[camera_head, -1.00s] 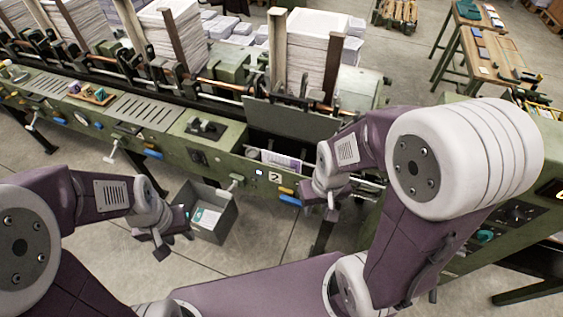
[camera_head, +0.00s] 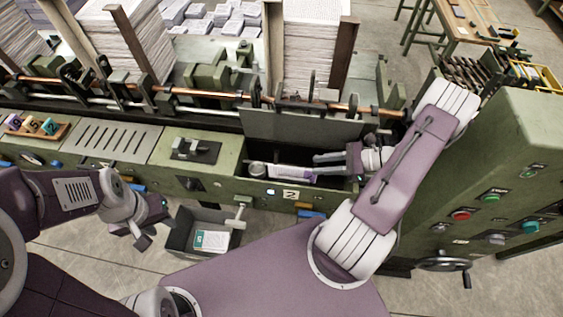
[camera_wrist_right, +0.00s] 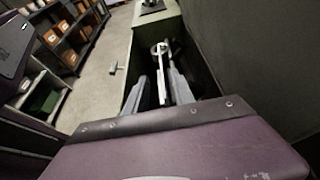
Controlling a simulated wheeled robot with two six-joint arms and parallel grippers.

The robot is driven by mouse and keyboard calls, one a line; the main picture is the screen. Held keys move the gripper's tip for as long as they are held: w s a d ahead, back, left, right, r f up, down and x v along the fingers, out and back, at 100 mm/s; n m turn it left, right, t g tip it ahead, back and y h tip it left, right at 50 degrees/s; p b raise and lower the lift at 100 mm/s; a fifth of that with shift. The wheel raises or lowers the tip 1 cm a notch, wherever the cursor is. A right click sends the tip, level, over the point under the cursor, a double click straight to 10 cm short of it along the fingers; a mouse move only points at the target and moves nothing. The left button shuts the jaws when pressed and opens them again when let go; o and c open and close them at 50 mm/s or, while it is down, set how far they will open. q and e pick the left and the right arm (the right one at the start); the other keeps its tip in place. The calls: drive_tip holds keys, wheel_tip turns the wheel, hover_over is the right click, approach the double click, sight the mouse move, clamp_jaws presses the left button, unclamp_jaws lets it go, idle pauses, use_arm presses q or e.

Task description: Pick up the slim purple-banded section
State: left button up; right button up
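The slim section with a purple band (camera_head: 290,172) lies in the dark pocket of the green machine, above the "2" label. My right gripper (camera_head: 316,166) reaches into the pocket from the right, its fingertips at the section's right end. In the right wrist view, my right gripper's fingers (camera_wrist_right: 162,92) are apart, with a pale narrow strip between them that looks like the section. I cannot tell whether the fingers touch it. My left gripper (camera_head: 143,232) hangs at the left, outside the machine and away from the section; its finger gap is unclear.
A round pale object (camera_head: 257,169) sits at the pocket's left end. A grey bin (camera_head: 178,236) with a teal-marked booklet (camera_head: 212,240) stands below the machine front. A tray of numbered blocks (camera_head: 50,134) is at left. A green control cabinet (camera_head: 500,160) stands at right.

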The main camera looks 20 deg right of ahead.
sight(295, 168)
drive_tip(key=p+x, duration=0.1)
drive_tip(key=x, duration=0.2)
drive_tip(key=shift+a+r, duration=0.15)
drive_tip(key=shift+w+a+f, duration=0.25)
drive_tip(key=shift+w+f, duration=0.05)
drive_tip(key=shift+w, duration=0.05)
drive_tip(key=shift+w+a+p, duration=0.1)
drive_tip(key=shift+a+p, duration=0.2)
drive_tip(key=shift+a, duration=0.05)
drive_tip(key=p+x, duration=0.1)
drive_tip(key=x, duration=0.3)
drive_tip(key=shift+w+a+f, duration=0.1)
drive_tip(key=shift+w+f, duration=0.1)
drive_tip(key=shift+f, duration=0.05)
use_arm(q)
drive_tip(key=r, duration=0.2)
drive_tip(key=shift+s+a+r, duration=0.1)
drive_tip(key=shift+a+r, duration=0.1)
drive_tip(key=shift+r, duration=0.1)
use_arm(e)
drive_tip(key=shift+s+r, duration=0.1)
clamp_jaws()
